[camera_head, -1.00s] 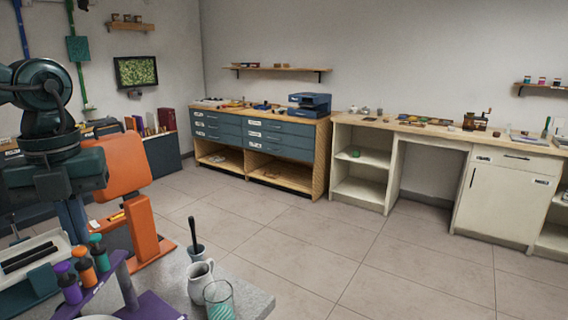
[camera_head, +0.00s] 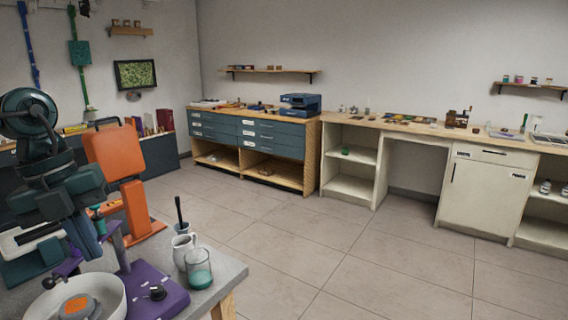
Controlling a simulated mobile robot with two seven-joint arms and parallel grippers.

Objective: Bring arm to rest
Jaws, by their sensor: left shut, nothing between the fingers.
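My left arm comes in from the left edge, and its dark teal gripper (camera_head: 94,248) points down over the near table. Its fingers are shut with nothing between them. My right gripper is out of view.
An orange chair-like piece (camera_head: 115,152) stands behind the arm. A drawer cabinet (camera_head: 270,140) and white counter (camera_head: 480,190) line the back wall. The tiled floor between is clear.

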